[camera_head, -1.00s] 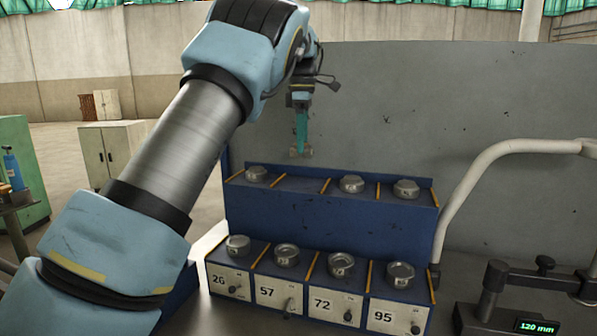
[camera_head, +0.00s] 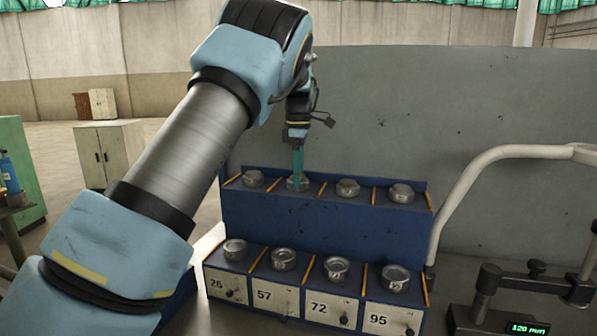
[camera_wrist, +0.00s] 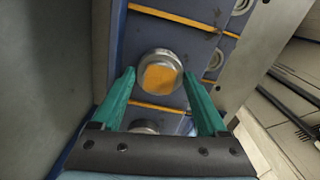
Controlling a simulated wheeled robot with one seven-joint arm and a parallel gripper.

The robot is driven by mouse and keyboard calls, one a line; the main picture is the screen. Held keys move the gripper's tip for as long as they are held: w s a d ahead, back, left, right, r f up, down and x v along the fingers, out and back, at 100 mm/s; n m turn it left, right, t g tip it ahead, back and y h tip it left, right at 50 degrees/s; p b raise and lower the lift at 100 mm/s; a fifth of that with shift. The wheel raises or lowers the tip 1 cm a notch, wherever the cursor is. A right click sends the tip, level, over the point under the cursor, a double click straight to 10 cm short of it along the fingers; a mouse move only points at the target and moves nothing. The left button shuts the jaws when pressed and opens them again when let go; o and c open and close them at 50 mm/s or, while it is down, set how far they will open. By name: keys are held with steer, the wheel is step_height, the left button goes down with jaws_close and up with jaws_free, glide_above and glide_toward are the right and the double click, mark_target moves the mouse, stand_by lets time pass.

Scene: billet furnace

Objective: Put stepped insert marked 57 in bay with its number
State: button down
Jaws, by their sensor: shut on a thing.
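My gripper (camera_head: 298,178) has narrow teal fingers and is shut on a round metal stepped insert (camera_head: 298,186). It holds the insert at the second bay from the left on the upper ledge of the blue rack (camera_head: 320,222), in line with the plate marked 57 (camera_head: 272,295) below. In the wrist view the insert (camera_wrist: 160,72) lies between the fingertips (camera_wrist: 160,85), between two orange dividers, with an orange patch on its face. No number on it can be read. Whether it rests fully on the ledge I cannot tell.
Other metal inserts stand on the upper ledge, at the left (camera_head: 253,179) and right (camera_head: 347,187), (camera_head: 400,193). The lower row has an insert above each plate, 26, 57, 72 and 95. A curved pale pipe (camera_head: 455,190) and a 120 mm gauge (camera_head: 525,325) stand at right.

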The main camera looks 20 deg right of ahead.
jaws_free()
steer(key=shift+r, duration=0.1)
step_height(320, 180, up, 12)
steer(key=b, duration=0.2)
steer(key=a+f+m, duration=0.2)
steer(key=a+f, duration=0.2)
steer(key=a, duration=0.4)
steer(key=w+a+f+m, duration=0.1)
steer(key=a+f, duration=0.3)
steer(key=a, duration=0.4)
steer(key=a+f+m, duration=0.2)
steer(key=a+f, duration=0.1)
steer(key=a, duration=0.5)
steer(key=s+a+f+m, duration=0.2)
steer(key=s+a+f, duration=0.2)
steer(key=s, duration=0.2)
steer(key=s+a+f+m+t, duration=0.1)
steer(key=s+a+f+m, duration=0.2)
steer(key=s, duration=0.4)
steer(key=s+a+f+m, duration=0.3)
steer(key=s+a+f, duration=0.2)
steer(key=s+a, duration=0.2)
steer(key=shift+a+t, duration=0.25)
steer(key=shift+t, duration=0.05)
